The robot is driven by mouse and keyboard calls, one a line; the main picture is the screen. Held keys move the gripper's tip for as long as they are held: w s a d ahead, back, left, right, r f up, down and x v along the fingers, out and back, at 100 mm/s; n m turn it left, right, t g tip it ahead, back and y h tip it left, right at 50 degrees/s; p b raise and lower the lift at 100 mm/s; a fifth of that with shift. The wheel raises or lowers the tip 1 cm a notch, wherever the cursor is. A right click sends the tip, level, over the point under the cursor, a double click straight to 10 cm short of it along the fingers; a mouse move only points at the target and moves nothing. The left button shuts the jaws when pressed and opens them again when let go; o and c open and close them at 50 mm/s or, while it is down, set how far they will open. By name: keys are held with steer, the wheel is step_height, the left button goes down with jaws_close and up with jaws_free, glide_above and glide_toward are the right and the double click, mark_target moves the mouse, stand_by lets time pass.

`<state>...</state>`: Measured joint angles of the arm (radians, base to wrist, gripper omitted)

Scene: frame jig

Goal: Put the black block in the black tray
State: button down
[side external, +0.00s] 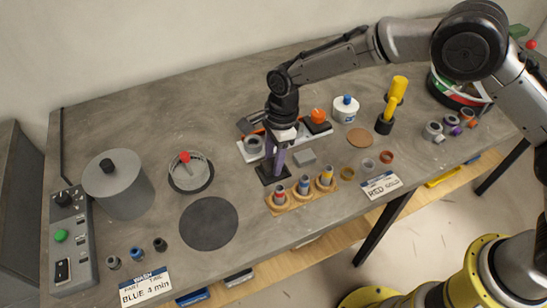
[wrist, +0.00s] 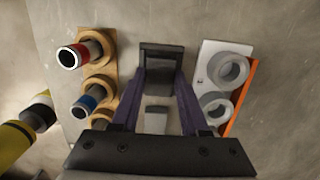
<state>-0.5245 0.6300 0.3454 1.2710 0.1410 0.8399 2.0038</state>
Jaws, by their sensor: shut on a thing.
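My gripper (wrist: 160,82) points down, its two purple fingers shut on a dark piece that looks like the black block (wrist: 160,85). It also shows in the side view (side external: 279,170), where the fingers largely hide the block. A small black square tray (side external: 265,179) lies on the table directly under the fingertips. In the wrist view the tray (wrist: 160,49) shows as a dark shape just beyond the fingertips. I cannot tell whether the block touches the tray floor or is held slightly above it.
A wooden rack (side external: 302,197) with several coloured pegs stands close in front of the tray. A white holder with grey rings (wrist: 215,84) stands on the other side. A small grey block (side external: 305,157) lies nearby. A dark round mat (side external: 209,224) lies left, with bare table around it.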

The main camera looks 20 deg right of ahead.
steer(key=shift+f, duration=0.25)
stand_by(0.4)
steer(key=shift+f, duration=0.3)
steer(key=shift+c, duration=1.7)
jaws_free()
steer(key=shift+o, duration=0.2)
steer(key=shift+f, duration=0.1)
steer(key=shift+o, duration=0.6)
